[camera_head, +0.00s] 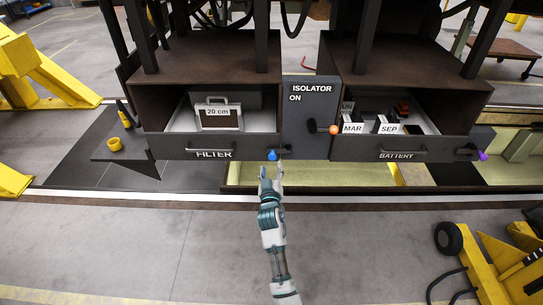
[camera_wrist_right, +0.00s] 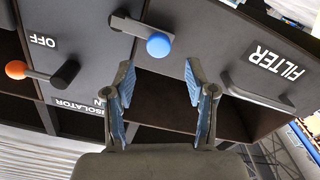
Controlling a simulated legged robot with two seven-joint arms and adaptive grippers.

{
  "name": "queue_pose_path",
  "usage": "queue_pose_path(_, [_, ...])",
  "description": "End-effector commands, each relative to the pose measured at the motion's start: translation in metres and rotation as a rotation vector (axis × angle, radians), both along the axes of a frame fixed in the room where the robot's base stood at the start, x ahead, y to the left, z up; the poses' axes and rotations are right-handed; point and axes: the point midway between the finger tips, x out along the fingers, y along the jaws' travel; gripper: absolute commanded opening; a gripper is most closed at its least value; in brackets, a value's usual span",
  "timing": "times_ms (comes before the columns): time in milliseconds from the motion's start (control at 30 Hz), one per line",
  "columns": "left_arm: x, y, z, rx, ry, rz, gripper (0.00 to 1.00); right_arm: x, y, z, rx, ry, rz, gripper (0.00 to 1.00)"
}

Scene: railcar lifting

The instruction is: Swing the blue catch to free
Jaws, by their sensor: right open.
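The blue catch (camera_head: 272,155) is a dark lever with a blue ball, at the right end of the FILTER drawer front (camera_head: 205,147). The lever lies roughly sideways. In the right wrist view the blue ball (camera_wrist_right: 158,45) shows just beyond the fingertips, between them in the picture. My right gripper (camera_head: 271,172) is open and empty, just below the ball in the head view. In the right wrist view the open gripper (camera_wrist_right: 159,75) has its blue pads apart, and I see no contact with the ball. My left gripper is not in view.
The isolator panel (camera_head: 312,115) with an orange knob (camera_head: 334,130) stands right of the catch. The BATTERY drawer (camera_head: 395,149) has a purple-tipped catch (camera_head: 482,155). A filter marked 20 cm (camera_head: 218,116) sits in the FILTER drawer. A yellow cart (camera_head: 500,255) stands at lower right.

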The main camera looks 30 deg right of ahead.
Motion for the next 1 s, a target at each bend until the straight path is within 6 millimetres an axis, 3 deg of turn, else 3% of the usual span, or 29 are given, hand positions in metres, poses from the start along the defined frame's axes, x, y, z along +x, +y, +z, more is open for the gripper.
queue_pose_path(100, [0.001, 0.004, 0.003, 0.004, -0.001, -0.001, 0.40, 0.023, -0.015, 0.002, -0.001, 0.000, -0.001, 0.56])
queue_pose_path(300, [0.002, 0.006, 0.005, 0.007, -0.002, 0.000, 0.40, 0.050, -0.031, 0.001, 0.000, -0.001, 0.000, 0.56])
queue_pose_path(733, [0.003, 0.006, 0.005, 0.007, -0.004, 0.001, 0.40, 0.060, -0.038, 0.000, 0.001, -0.001, 0.000, 0.56])
queue_pose_path(767, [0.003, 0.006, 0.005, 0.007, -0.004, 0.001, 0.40, 0.060, -0.038, 0.000, 0.001, -0.001, 0.000, 0.53])
queue_pose_path(900, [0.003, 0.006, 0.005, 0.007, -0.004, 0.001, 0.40, 0.060, -0.038, 0.000, 0.001, -0.001, 0.000, 0.18])
queue_pose_path(1000, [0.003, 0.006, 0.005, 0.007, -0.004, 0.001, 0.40, 0.061, -0.037, 0.000, 0.001, 0.000, 0.001, 0.00])
